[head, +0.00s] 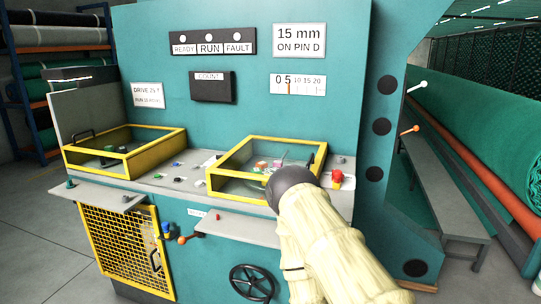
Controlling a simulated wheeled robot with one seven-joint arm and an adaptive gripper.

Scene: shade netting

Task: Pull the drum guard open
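No label I can read names the drum guard. A yellow mesh door (125,250) with a dark handle (155,261) is on the lower front of the teal machine and looks shut. Two yellow-framed clear boxes sit on the worktop: a left one (150,165) with a black handle (83,136), and a right one (222,189) with small coloured parts inside. My arm, in a cream sleeve, rises from the lower right and ends in a dark round joint in front of the right box. My gripper's fingers do not show; they are hidden beyond that joint.
A handwheel (252,283), an orange-knobbed lever (183,239) and grey ledges jut from the machine front. A red button (337,174) is right of my arm's end. A bench (442,185) and green netting roll (480,135) stand right. Floor (35,225) is clear at left.

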